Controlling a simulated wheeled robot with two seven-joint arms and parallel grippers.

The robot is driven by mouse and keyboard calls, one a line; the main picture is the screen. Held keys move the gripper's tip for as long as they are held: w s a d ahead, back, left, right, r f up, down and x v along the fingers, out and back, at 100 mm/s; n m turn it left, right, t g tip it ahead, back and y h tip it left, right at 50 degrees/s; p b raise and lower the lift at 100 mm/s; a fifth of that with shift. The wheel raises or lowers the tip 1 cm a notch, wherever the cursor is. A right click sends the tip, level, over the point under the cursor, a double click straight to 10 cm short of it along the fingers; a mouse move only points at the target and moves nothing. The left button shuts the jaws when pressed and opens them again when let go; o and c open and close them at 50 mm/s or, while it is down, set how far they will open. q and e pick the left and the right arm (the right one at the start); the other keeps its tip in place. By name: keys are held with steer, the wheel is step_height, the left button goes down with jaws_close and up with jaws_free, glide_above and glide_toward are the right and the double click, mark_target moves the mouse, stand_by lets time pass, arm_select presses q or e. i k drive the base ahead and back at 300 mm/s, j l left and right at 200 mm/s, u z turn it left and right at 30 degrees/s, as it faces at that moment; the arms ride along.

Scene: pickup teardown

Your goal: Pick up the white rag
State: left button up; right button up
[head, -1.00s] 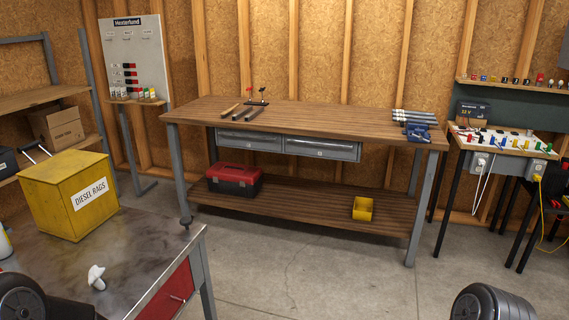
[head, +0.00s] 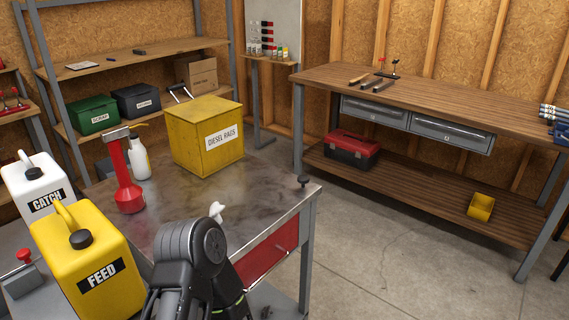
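The white rag (head: 216,211) is a small crumpled white piece on the metal-topped workbench (head: 262,215), near its front edge. Its lower part is hidden behind a dark link of my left arm, which rises in front of the bench. A yellow box labelled "DIESEL RAGS" (head: 187,140) stands farther back on the same bench. Neither of my grippers shows in the head view.
A yellow FEED jug (head: 82,262), a white CATCH jug (head: 35,190), a red pump-like tool (head: 122,175) and a white bottle (head: 139,158) stand left of the rag. A wooden workbench (head: 440,100) is at the right. Open floor (head: 390,235) lies between the benches.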

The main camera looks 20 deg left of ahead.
mark_target(216, 209)
steer(key=u, duration=1.25)
steer(key=i+l+u, duration=0.1)
steer(key=l+u, duration=0.6)
steer(key=u, duration=0.15)
steer(key=l+u, duration=0.1)
steer(key=l, duration=0.6)
steer(key=l+u, duration=0.1)
steer(key=l, duration=0.6)
steer(key=k+l+u, duration=0.1)
steer(key=l, duration=0.65)
steer(key=l+u, duration=0.15)
steer(key=l, duration=0.55)
steer(key=k+l, duration=0.1)
steer(key=l, duration=0.35)
steer(key=k+l, duration=0.1)
steer(key=l, duration=0.35)
